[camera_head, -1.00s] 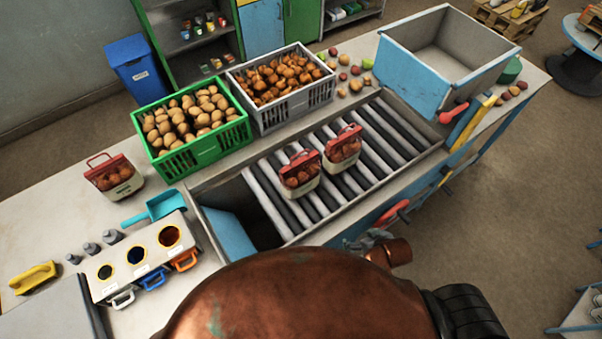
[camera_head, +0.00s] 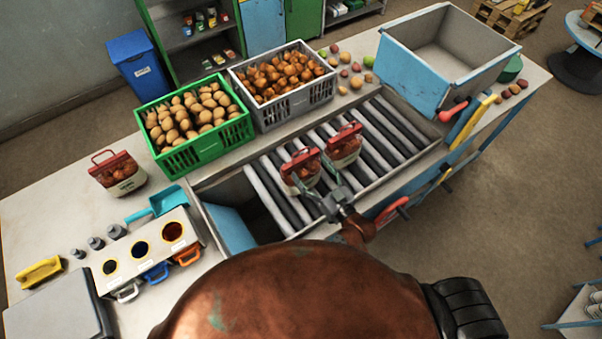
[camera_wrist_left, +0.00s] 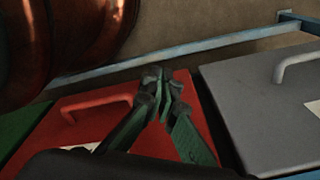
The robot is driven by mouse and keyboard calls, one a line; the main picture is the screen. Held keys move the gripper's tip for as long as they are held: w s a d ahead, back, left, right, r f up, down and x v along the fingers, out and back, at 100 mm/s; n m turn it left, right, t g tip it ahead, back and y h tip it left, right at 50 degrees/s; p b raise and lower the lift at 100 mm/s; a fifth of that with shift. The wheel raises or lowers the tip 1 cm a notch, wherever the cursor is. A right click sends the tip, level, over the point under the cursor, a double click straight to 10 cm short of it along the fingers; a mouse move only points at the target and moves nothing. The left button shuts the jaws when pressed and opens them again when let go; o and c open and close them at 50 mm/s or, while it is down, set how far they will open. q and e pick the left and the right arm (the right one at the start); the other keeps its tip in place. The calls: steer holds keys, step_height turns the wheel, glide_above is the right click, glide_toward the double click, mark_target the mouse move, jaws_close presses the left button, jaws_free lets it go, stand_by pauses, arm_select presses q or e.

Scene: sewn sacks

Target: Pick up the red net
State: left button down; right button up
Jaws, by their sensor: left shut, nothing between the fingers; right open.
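Two red-topped net bags of onions stand side by side on the rollers: a left one (camera_head: 300,170) and a right one (camera_head: 343,148). A third red-topped net bag (camera_head: 118,175) stands on the table at far left. My right gripper (camera_head: 317,181) is open at the near side of the left roller bag, its fingers spread across the bag's lower front. Whether they touch it I cannot tell. My left gripper (camera_wrist_left: 161,78) is shut and empty in the left wrist view, above a red lidded box with a handle (camera_wrist_left: 90,112). It is not visible in the head view.
A green crate of potatoes (camera_head: 195,152) and a grey crate of onions (camera_head: 322,92) stand behind the rollers (camera_head: 385,130). A blue-grey bin (camera_head: 415,80) is at right. A scoop (camera_head: 165,200) and a box with three holes (camera_head: 135,252) are at left.

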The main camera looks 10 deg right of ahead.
mark_target(301, 158)
steer(key=p+x, duration=0.1)
steer(key=x, duration=0.2)
steer(key=p+x, duration=0.1)
steer(key=x, duration=0.2)
steer(key=shift+w+d+r, duration=0.15)
steer(key=shift+w+r, duration=0.05)
steer(key=shift+w+f, duration=0.15)
steer(key=shift+w, duration=0.05)
steer(key=shift+c, duration=0.4)
jaws_close()
steer(key=shift+r, duration=0.25)
